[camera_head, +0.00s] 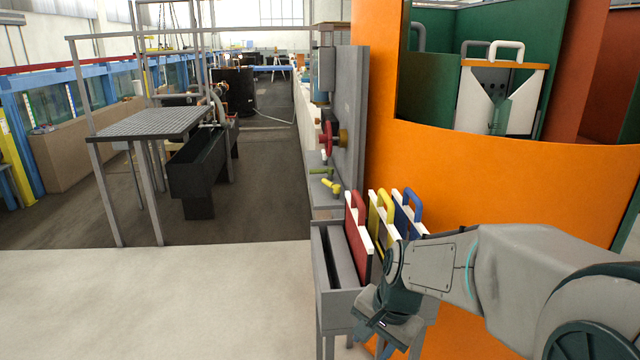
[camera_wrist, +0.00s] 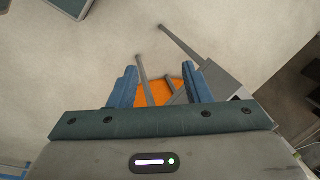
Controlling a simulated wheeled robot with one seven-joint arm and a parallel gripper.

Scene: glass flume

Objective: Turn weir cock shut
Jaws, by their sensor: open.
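Several valve controls are on and below a grey panel (camera_head: 350,115) in the head view. They are a red handwheel (camera_head: 327,138), a green lever handle (camera_head: 321,171) and a yellow handle (camera_head: 331,187). I cannot tell which one is the weir cock, or how far any is turned. My gripper (camera_head: 385,325) is low at the right, in front of the rack and well apart from these handles. In the wrist view my gripper (camera_wrist: 160,70) is open, its two blue fingers apart with nothing held. The valve controls do not show there.
A grey rack (camera_head: 340,297) holds red (camera_head: 357,235), yellow (camera_head: 381,222) and blue (camera_head: 408,215) handled plates beside my arm. An orange curved wall (camera_head: 480,185) rises behind. A grated platform (camera_head: 160,122) stands left. The pale floor (camera_head: 150,300) at front left is clear.

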